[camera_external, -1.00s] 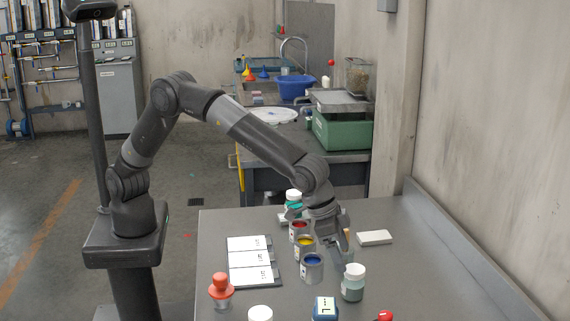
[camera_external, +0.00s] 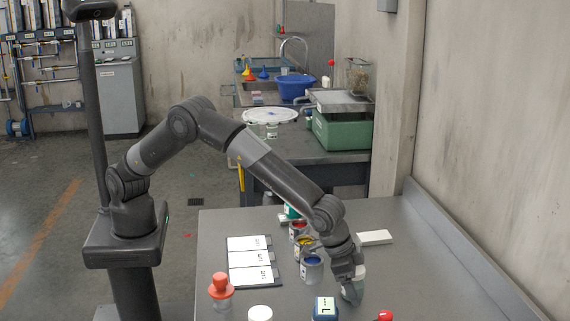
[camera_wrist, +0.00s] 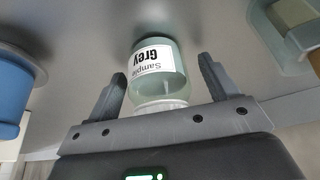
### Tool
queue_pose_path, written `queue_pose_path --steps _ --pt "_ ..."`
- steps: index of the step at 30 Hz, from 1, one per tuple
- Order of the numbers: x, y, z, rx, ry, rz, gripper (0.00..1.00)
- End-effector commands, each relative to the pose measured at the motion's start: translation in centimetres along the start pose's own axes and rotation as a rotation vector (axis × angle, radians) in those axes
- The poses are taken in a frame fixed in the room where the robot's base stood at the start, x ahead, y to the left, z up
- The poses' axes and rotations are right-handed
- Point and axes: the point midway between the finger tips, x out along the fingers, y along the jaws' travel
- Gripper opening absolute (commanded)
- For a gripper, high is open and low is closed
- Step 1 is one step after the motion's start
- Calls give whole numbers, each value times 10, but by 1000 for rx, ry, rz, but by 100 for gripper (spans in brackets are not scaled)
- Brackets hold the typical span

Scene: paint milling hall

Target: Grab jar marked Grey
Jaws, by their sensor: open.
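The jar marked Grey (camera_wrist: 160,75) is a clear greenish-grey jar with a white lid and a white label reading "Sample Grey" in the wrist view. It stands between the two open fingers of my gripper (camera_wrist: 163,85), with visible gaps on both sides. In the external view my gripper (camera_external: 351,290) is low over the table's right part, at the jar. It hides most of the jar there; part of the white lid (camera_external: 360,271) shows beside the fingers.
Open paint cans, including a blue one (camera_external: 311,268) and a yellow one (camera_external: 304,246), stand just left of my gripper. A blue device (camera_external: 325,309) and a white lid (camera_external: 260,313) are at the front. A white block (camera_external: 374,237) lies behind.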

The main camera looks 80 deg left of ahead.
Motion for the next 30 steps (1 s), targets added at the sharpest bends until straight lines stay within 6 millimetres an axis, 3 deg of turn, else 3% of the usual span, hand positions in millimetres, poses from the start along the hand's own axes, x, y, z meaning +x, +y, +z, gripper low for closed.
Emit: queue_pose_path --steps 3,21,30 --pt "0 0 0 0 0 0 78" --pt "0 0 0 0 -1 0 28" --pt "-2 0 -1 0 0 0 27"
